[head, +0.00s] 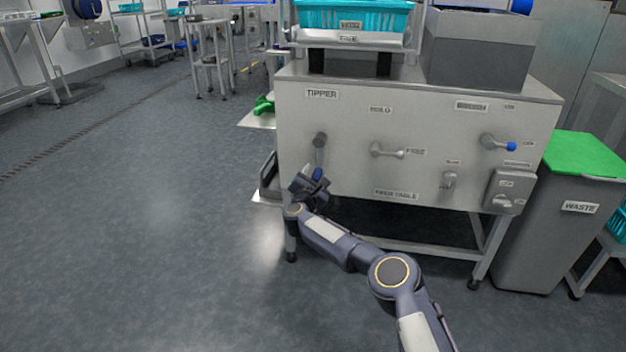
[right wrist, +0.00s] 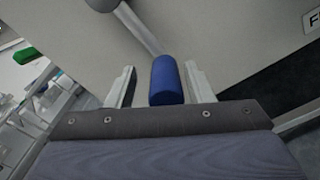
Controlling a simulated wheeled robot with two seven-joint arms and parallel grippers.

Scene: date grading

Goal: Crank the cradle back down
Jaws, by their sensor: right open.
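The tipper crank (head: 319,142) is on the left of the steel feed table's front panel, under the TIPPER label. Its arm hangs down to a blue handle (head: 317,174). The blue handle (right wrist: 167,80) also shows in the right wrist view, between the two fingers and not gripped. My right gripper (head: 312,178) is open around the handle; in the right wrist view the fingers (right wrist: 158,86) stand apart on either side of it. The cradle (head: 348,40) at the table top holds a teal crate (head: 355,16) and looks about level. My left gripper is not in view.
The panel (head: 420,130) also carries a grey lever (head: 388,151), a blue-tipped lever (head: 498,143) and a switch box (head: 507,192). A grey waste bin (head: 560,225) with a green lid stands at right. A green item (head: 264,104) lies on a left-side shelf. The floor at left is clear.

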